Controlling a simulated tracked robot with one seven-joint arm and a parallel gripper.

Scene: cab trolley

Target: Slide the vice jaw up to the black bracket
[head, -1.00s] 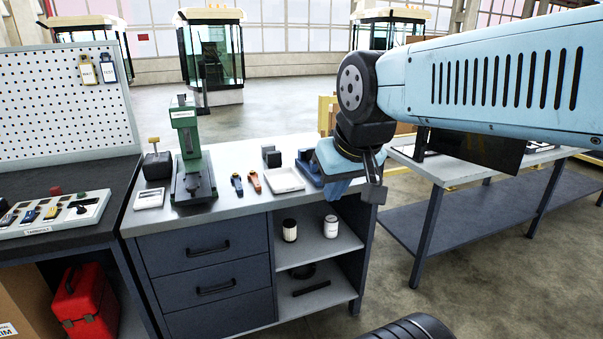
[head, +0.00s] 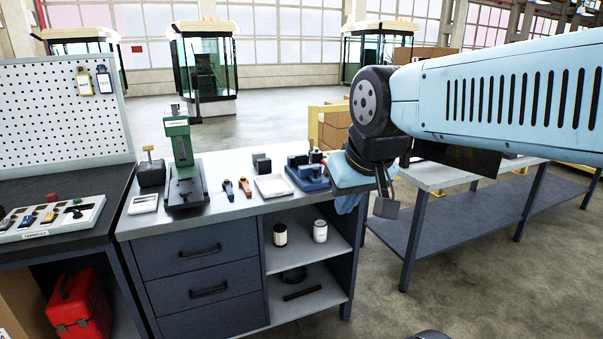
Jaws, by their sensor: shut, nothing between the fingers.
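The blue vice (head: 308,178) sits near the right end of the workbench top. A small upright part with a reddish top stands at it, too small to make out. I cannot tell the sliding jaw from the rest of the vice, nor the gap beside it. A black block (head: 261,163) stands left of the vice and apart from it; I cannot tell whether this is the black bracket. My gripper (head: 386,207) is shut and empty, pointing down off the bench's right end, right of the vice and not touching it.
A light blue cloth (head: 347,175) hangs over the bench's right edge, between vice and gripper. A white tray (head: 273,186), orange and blue hand tools and a green press (head: 184,170) stand left.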

